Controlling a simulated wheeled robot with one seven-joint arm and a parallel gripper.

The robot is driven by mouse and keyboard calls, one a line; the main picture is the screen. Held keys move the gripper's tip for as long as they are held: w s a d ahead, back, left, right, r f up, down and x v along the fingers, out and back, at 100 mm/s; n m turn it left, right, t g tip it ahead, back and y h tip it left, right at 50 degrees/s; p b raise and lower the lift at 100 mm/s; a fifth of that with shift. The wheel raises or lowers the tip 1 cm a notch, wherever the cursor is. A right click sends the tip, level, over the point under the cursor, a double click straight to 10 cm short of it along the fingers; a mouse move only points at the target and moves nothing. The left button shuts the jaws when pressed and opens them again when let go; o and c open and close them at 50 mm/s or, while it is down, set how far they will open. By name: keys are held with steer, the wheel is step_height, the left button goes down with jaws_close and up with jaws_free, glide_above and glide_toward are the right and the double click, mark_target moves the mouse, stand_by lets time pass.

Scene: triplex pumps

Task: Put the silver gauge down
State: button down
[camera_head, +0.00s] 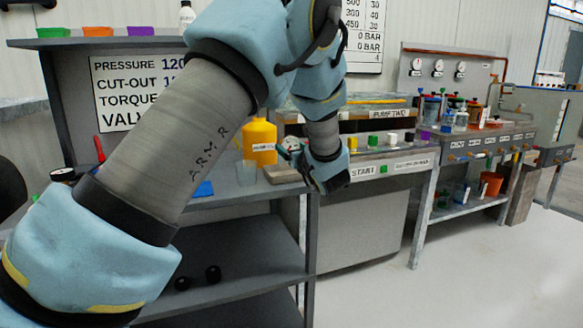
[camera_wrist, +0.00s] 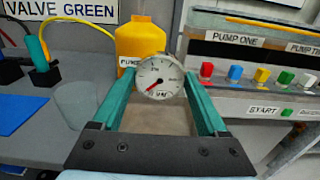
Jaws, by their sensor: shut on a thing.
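The silver gauge (camera_wrist: 160,77) shows in the wrist view with its white round dial and red needle facing the camera. My gripper (camera_wrist: 160,85) has its two green fingers on either side of the gauge and is shut on it. In the head view my gripper (camera_head: 290,148) is at the end of my arm, near the right end of the grey shelf; the gauge there is small and partly hidden by my wrist. A tan board (camera_wrist: 150,118) lies below the gauge in the wrist view. I cannot tell whether the gauge touches it.
A yellow jug (camera_head: 259,140) stands just behind my gripper. A clear cup (camera_wrist: 77,102) and a blue sheet (camera_wrist: 22,112) are to the left. The pump bench with coloured buttons (camera_wrist: 235,74) is at right. Two black knobs (camera_head: 213,273) lie on the lower shelf.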

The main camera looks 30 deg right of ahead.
mark_target(291, 181)
step_height(291, 181, down, 6)
steer(key=shift+r, duration=0.1)
stand_by(0.4)
steer(key=shift+f+b, duration=0.55)
steer(key=shift+f, duration=0.05)
steer(key=shift+c, duration=1.6)
jaws_free()
steer(key=o, duration=0.3)
steer(key=shift+a+f, duration=0.1)
steer(key=shift+f, duration=0.1)
